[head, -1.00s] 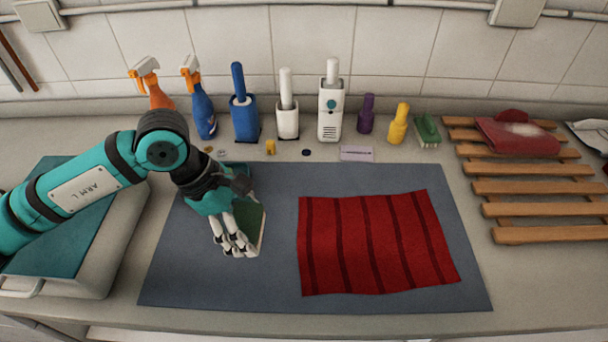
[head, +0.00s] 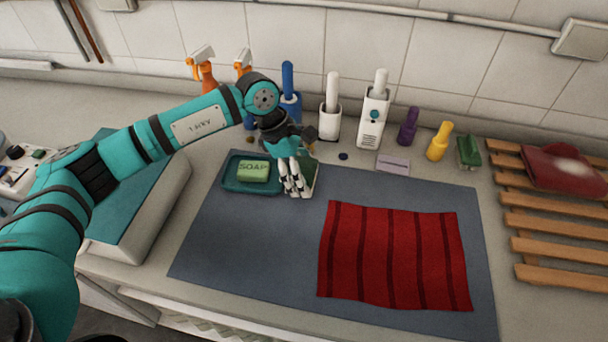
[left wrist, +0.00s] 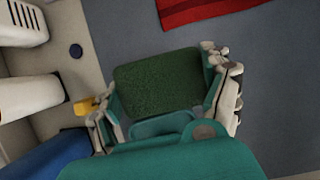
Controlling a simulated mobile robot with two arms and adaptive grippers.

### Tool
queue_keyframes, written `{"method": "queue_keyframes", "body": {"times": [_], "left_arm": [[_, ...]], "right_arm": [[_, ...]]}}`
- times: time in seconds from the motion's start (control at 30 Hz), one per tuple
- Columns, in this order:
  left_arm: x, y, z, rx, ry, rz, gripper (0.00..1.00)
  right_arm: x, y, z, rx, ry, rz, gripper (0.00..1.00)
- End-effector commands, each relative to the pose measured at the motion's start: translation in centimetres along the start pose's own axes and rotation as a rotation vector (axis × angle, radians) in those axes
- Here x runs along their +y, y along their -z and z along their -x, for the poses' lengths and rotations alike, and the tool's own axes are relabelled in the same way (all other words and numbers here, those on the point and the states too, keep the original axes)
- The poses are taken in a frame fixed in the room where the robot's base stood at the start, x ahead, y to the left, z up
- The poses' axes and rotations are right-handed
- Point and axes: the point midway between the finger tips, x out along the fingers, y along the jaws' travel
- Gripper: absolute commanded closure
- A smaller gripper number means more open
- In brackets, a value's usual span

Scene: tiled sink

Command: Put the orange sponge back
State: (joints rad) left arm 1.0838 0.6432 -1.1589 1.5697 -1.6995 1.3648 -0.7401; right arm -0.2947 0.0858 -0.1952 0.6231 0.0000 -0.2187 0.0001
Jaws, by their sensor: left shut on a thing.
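My left gripper (head: 291,190) is over the back left of the grey-blue mat, with its fingers pointing down. It is shut on a block-shaped sponge (head: 311,178) with a dark green face and a pale edge. In the left wrist view the green face of the sponge (left wrist: 160,84) fills the space between the fingers of my left gripper (left wrist: 165,95). No orange side of it shows. A teal soap tray (head: 233,187) with a green soap bar (head: 253,171) is just left of the gripper. My right gripper is not in view.
A striped red cloth (head: 395,257) lies on the mat (head: 240,245). Spray bottles (head: 204,76), a blue brush holder (head: 290,105), white holders (head: 373,117) and purple (head: 408,128) and yellow bottles (head: 439,142) line the back. A wooden rack (head: 545,222) is at right.

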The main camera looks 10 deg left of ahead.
Motion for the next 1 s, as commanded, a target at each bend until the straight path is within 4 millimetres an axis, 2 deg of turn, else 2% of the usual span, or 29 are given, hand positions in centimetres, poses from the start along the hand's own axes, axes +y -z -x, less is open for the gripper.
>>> {"method": "queue_keyframes", "body": {"times": [0.17,0.37,0.77,0.8,0.93,1.0], "left_arm": [[0.5,0.1,-0.5,0.0,0.002,0.001,0.5],[0.4,1.1,-2.8,0.0,0.004,0.003,0.5],[0.5,1.5,-3.8,0.0,0.0,0.001,0.5],[0.5,1.5,-3.7,0.0,0.0,0.001,0.17],[0.5,1.5,-3.6,0.0,0.0,0.001,0.0],[0.5,1.5,-3.6,0.0,0.0,0.001,0.0]], "right_arm": [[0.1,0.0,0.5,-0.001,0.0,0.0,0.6],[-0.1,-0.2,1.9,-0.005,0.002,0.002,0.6],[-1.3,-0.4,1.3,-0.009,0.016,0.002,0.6],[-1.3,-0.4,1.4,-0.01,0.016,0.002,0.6],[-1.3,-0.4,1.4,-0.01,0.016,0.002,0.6],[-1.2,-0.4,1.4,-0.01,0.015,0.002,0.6]]}}
